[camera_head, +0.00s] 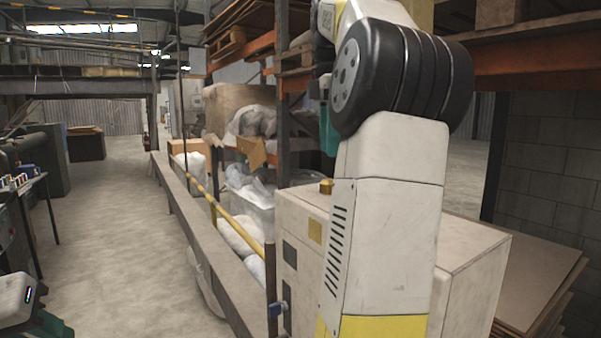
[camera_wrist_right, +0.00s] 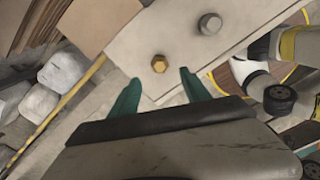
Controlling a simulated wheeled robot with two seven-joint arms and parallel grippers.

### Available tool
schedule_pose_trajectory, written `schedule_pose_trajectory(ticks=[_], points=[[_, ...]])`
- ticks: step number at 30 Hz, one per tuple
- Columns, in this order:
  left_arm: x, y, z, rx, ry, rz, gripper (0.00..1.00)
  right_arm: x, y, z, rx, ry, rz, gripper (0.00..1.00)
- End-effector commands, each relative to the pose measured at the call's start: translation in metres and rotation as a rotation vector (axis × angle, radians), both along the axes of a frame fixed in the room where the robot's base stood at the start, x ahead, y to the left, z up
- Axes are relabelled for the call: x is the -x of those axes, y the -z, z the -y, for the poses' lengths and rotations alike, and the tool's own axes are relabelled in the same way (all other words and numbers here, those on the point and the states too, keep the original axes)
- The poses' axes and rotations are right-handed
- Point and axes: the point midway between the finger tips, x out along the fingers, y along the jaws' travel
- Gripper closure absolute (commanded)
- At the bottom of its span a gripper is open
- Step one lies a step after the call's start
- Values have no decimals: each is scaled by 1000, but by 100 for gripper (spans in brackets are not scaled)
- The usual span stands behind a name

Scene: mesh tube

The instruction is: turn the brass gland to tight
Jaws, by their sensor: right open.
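The brass gland (camera_head: 326,186) stands on the top edge of a pale cabinet in the head view, just left of my right arm. It also shows in the right wrist view (camera_wrist_right: 159,63) as a small hex-shaped brass piece. My right gripper (camera_wrist_right: 160,75) is open, its two teal fingers apart, with the gland in line with the gap just beyond the fingertips. Nothing is between the fingers. In the head view a teal part of it (camera_head: 328,131) shows above the gland, mostly hidden behind my arm. Part of my left gripper (camera_head: 42,322) shows at the lower left; its fingertips are not clear.
A grey hex bolt (camera_wrist_right: 210,23) stands near the gland on the pale cabinet top (camera_wrist_right: 185,45). Flat brown sheets (camera_head: 540,290) lie to the right. A yellow rail (camera_head: 235,223) runs along the shelving. The aisle floor is clear.

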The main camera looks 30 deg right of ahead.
Motion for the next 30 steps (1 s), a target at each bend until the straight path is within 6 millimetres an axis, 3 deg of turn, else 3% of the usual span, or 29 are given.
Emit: schedule_pose_trajectory(ticks=[5, 18, 29, 30], points=[[0, 0, 0, 0, 0, 1, 64, 1, 13, 0, 0, 1, -3, 45], [0, 0, 0, 0, 0, 0, 64, 1, 72, 0, -1, 0, -3, 45], [0, 0, 0, 0, 0, 0, 64, 0, 78, 0, 0, 0, 0, 45], [0, 0, 0, 0, 0, 0, 64, 0, 78, 0, 0, 0, 0, 53]])
